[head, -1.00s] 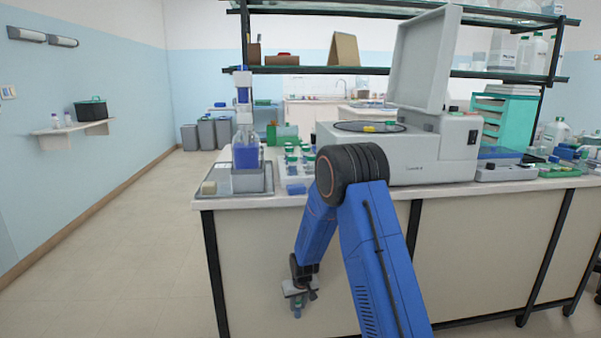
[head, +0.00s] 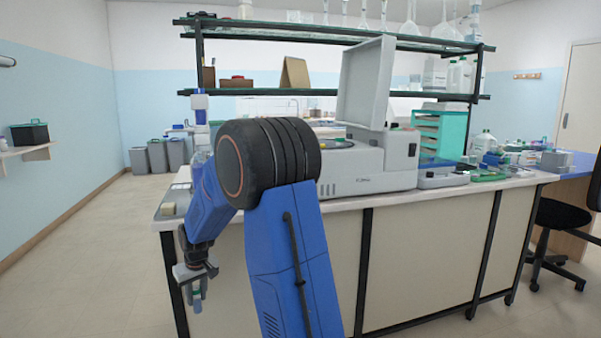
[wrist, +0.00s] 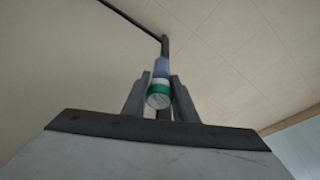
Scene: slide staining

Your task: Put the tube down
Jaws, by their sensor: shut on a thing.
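My gripper (head: 196,280) is shut on a tube and holds it in front of the bench, below the level of the worktop. In the wrist view the tube (wrist: 160,82) sits between the two fingers, with a green and white cap end towards the camera and a blue part beyond it. In the head view the tube (head: 198,303) shows as a small blue-grey piece hanging below the fingers. Nothing touches its lower end. My arm hides part of the worktop in the head view.
The bench worktop (head: 430,190) carries a grey machine with a raised lid (head: 365,160). A metal tray (head: 172,203) with a beige block is at its left end. A teal drawer unit (head: 440,133) stands to the right. A black chair (head: 560,225) is far right. Floor is clear at left.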

